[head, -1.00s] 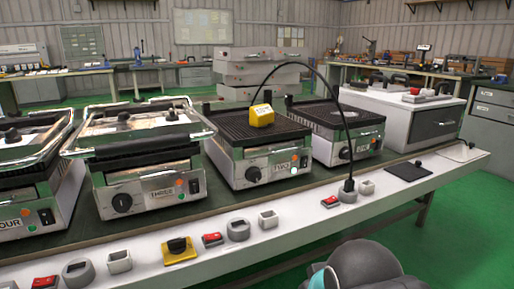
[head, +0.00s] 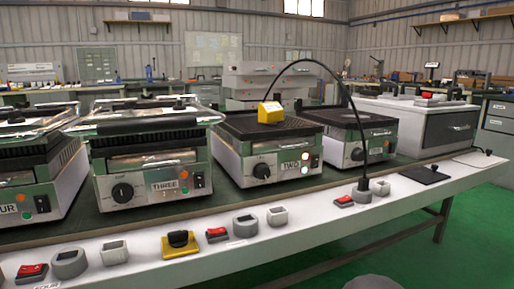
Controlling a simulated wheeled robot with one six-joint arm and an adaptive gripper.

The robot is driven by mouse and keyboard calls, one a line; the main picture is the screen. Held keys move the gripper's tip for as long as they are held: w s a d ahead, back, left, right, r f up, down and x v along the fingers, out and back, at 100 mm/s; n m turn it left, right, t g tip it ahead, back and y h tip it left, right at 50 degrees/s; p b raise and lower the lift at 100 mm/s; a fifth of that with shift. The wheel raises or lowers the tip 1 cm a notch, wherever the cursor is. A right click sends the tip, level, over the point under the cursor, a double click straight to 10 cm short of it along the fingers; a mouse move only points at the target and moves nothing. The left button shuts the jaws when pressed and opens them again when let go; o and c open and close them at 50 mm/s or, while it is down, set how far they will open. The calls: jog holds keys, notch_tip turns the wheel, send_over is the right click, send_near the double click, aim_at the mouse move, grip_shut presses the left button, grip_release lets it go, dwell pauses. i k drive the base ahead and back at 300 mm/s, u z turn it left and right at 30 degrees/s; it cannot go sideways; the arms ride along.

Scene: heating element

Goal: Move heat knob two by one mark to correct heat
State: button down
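Heat knob two is the round black knob (head: 262,171) on the front of the heating element labelled TWO (head: 268,150). An indicator light glows to the right of its label, beside a dark switch. A yellow block (head: 270,112) sits on its ribbed black top. The knob's pointer and marks are too small to read. My gripper is not in view; a grey rounded part of my arm shows at the bottom edge.
Unit THREE (head: 150,165) stands left of unit two, and another open unit (head: 355,135) stands right. A black cable (head: 345,90) arches to a socket on the white front ledge (head: 300,240). A yellow-based switch (head: 180,243), red switches and sockets line the ledge. Green floor is clear at right.

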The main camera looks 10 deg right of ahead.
aim_at(262, 171)
jog(key=z, duration=1.1)
jog(key=k, duration=0.35)
jog(key=z, duration=0.05)
